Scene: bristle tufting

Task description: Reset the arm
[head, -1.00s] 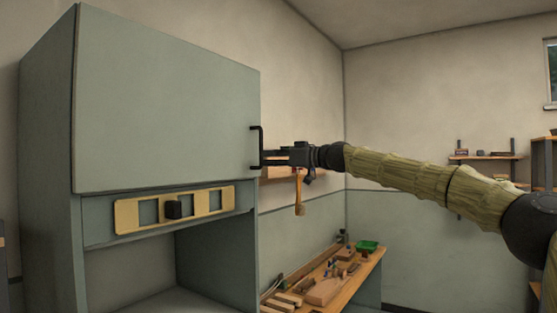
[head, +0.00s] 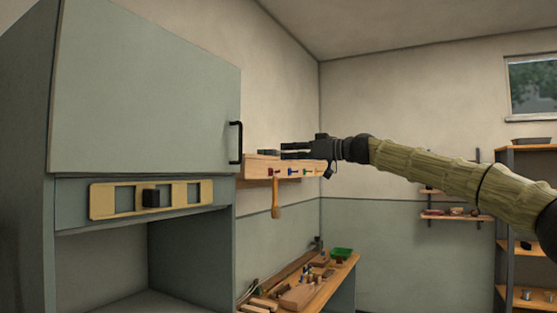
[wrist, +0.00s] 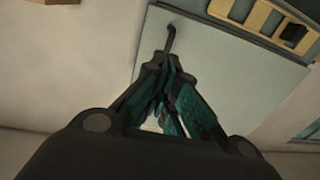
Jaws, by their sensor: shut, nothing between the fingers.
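My gripper (head: 284,151) is at the end of my arm in the head view, level and pointing left. It is shut and empty. It is apart from the black handle (head: 236,142) of the grey-green cabinet door (head: 145,90), a short way to the right of it. The door looks closed. In the wrist view my gripper's fingers (wrist: 158,68) are together, and the handle (wrist: 172,36) shows just beyond the tips.
A wooden rack (head: 258,168) with coloured pegs and a hanging wooden tool (head: 276,198) is behind my gripper. A yellow frame (head: 102,202) with a dark block (head: 156,198) is under the door. A cluttered workbench (head: 336,283) stands below. Shelves (head: 528,147) stand right.

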